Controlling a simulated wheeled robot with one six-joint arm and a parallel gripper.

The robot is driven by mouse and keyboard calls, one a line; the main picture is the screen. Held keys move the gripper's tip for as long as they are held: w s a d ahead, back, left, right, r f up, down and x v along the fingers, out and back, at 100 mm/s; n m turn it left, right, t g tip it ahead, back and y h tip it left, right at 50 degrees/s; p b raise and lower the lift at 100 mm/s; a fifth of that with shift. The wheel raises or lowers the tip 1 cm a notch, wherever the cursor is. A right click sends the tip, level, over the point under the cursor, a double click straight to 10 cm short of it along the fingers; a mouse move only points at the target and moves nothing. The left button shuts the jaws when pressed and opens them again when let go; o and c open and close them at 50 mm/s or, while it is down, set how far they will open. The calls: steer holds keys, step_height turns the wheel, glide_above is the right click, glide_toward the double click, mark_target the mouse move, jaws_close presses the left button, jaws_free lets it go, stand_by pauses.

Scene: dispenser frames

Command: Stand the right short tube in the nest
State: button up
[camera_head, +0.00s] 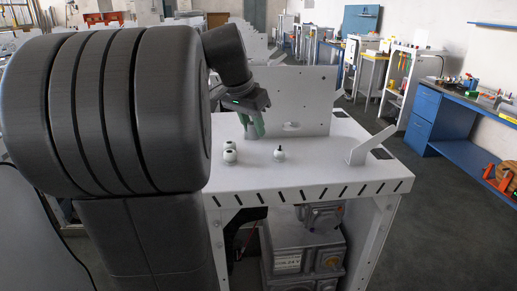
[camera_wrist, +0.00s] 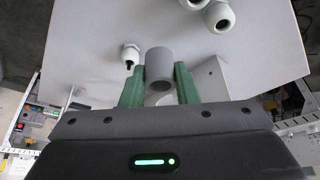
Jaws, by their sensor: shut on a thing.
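My gripper (camera_head: 254,128) is over the white bench top, near the upright plate, with its green fingers pointing down. In the wrist view the fingers (camera_wrist: 160,84) are shut on a short grey tube (camera_wrist: 158,62), one finger on each side. I cannot tell for certain which part is the nest.
The white bench (camera_head: 310,178) holds several small white fittings, including a black-tipped one (camera_head: 279,153) and a round one (camera_head: 229,156). The upright plate (camera_head: 308,100) stands behind. A slanted white bracket (camera_head: 370,147) is at right. The front right top is clear.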

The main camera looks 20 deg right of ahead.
step_height(320, 180, down, 6)
steer(key=shift+f, duration=0.25)
steer(key=shift+f, duration=0.1)
steer(key=o, duration=1)
steer(key=shift+c, duration=0.2)
